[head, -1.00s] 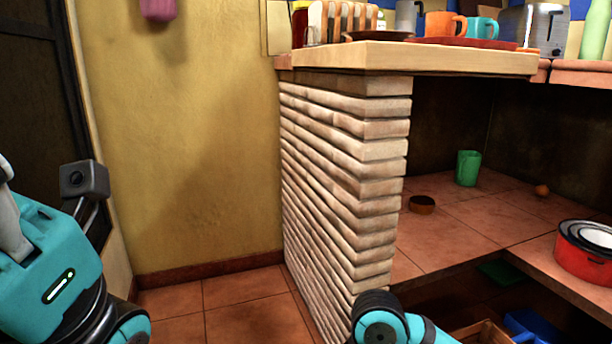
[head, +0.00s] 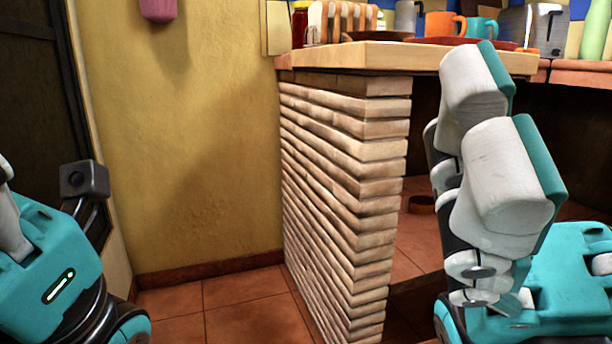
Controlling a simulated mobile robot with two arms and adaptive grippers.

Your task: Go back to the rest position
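My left gripper (head: 14,228) shows only in part at the left edge of the head view. A white finger part and the teal housing are visible; its fingertips are cut off, so I cannot tell open from shut. My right gripper (head: 487,125) stands upright at the right, in front of the brick counter (head: 340,175). Its two white, teal-edged finger parts overlap in this view, so their opening is unclear. I see no object held in it. The teal housing below it is cut off by the frame.
The wooden countertop (head: 385,57) carries a toast rack, an orange mug (head: 437,25), a blue mug (head: 478,28) and a toaster (head: 522,30). A small brown bowl (head: 421,205) sits on the tiled lower shelf. Floor (head: 245,320) is clear between the arms.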

